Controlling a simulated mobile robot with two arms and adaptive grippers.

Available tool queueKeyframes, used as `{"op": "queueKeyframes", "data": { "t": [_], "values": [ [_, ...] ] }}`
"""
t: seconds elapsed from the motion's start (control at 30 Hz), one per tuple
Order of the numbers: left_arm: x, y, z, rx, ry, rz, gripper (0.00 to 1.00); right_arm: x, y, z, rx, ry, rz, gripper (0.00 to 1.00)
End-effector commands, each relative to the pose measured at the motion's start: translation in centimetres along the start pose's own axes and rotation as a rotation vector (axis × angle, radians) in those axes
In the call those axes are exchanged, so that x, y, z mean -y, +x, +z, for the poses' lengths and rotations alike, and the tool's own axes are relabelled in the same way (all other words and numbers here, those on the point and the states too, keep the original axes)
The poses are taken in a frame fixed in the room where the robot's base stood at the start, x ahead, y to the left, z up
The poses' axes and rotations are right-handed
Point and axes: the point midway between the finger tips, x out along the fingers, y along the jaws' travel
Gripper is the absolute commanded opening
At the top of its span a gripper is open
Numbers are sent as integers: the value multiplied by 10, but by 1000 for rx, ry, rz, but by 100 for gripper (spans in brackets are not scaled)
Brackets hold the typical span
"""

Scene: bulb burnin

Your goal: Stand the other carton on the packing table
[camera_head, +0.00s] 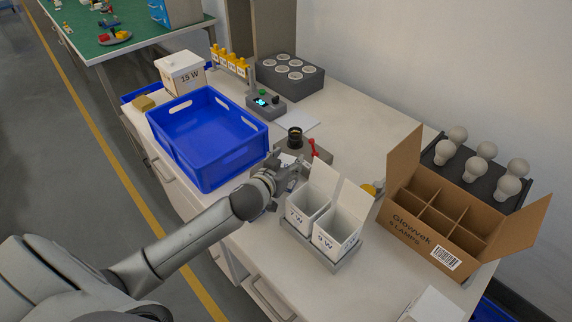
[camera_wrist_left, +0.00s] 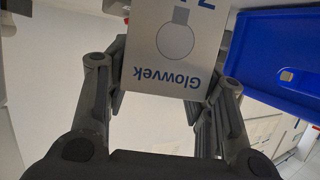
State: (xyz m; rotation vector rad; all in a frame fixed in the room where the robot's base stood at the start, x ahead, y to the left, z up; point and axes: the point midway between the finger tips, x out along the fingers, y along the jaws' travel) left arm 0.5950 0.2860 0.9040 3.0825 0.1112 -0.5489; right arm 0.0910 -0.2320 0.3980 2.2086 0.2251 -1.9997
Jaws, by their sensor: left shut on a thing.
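In the left wrist view the fingers (camera_wrist_left: 160,95) close on both sides of this carton (camera_wrist_left: 176,45), which shows a bulb drawing and "Glowvek". My right gripper is not in view.
A blue crate (camera_head: 163,155) is at left. A brown divided Glowvek box (camera_head: 398,222) stands at right, before a dark rack of bulbs (camera_head: 508,186). A dark-topped device (camera_head: 295,138) with a red lever is behind the gripper.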

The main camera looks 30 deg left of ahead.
Motion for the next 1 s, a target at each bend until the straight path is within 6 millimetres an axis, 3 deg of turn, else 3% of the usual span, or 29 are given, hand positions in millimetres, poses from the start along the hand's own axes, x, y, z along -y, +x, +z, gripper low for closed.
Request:
{"op": "queueKeyframes", "data": {
  "t": [0.13,0.47,0.5,0.53,0.87,1.0],
  "values": [
    [0,4,12,-1,-2,0,25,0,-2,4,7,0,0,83],
    [0,6,15,-1,-2,0,25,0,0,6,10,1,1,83],
    [0,5,14,-1,-2,0,55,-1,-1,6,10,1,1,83],
    [0,5,14,-1,-2,0,58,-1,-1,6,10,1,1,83],
    [1,5,12,-1,-1,0,59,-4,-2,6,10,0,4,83],
    [0,-5,14,1,-2,2,59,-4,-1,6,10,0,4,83]
  ]
}}
